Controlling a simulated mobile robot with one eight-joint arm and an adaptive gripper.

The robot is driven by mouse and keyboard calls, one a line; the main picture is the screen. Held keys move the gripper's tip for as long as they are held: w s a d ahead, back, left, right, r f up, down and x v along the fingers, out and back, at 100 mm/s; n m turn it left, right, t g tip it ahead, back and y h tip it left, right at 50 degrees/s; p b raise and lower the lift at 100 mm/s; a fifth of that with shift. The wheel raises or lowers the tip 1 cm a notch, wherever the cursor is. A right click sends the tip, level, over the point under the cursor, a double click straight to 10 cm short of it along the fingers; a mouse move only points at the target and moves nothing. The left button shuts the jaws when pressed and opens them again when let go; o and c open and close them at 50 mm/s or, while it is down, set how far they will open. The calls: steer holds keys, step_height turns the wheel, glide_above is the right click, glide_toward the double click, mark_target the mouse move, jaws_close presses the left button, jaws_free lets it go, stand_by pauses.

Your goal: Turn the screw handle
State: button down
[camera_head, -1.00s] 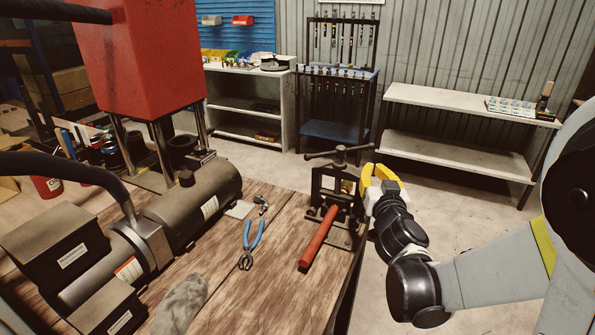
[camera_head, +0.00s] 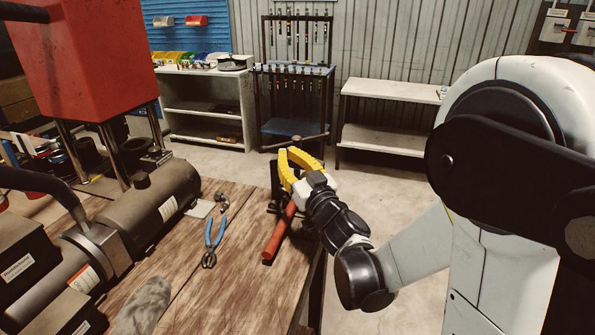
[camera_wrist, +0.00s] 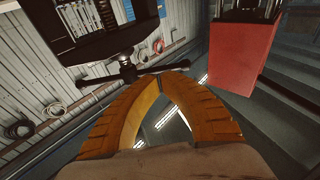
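The screw handle (camera_head: 314,137) is a dark crossbar on top of a small black press at the bench's far right corner. It also shows in the wrist view (camera_wrist: 128,70), with its hub and arms beyond my fingertips. My gripper (camera_head: 285,153) has yellow curved fingers, in front of the press and just below the bar. In the wrist view the fingers (camera_wrist: 160,82) arch together, their tips meeting or nearly so, with nothing seen between them. I cannot tell whether they touch the bar. The gripper hides most of the press body.
A red tube (camera_head: 279,235) extends from the press towards the bench front. Blue-handled pliers (camera_head: 215,240) and a small fitting (camera_head: 222,201) lie to its left. A large machine with a red block (camera_head: 85,60) fills the left. Free floor lies beyond the bench.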

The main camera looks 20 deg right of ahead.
mark_target(278, 147)
steer(key=shift+x, duration=1.3)
steer(key=shift+w+a+b, duration=0.25)
steer(key=shift+w+a, duration=0.05)
steer(key=shift+w, duration=0.35)
steer(key=shift+w+a+b, duration=0.25)
steer(key=shift+w, duration=0.45)
stand_by(2.3)
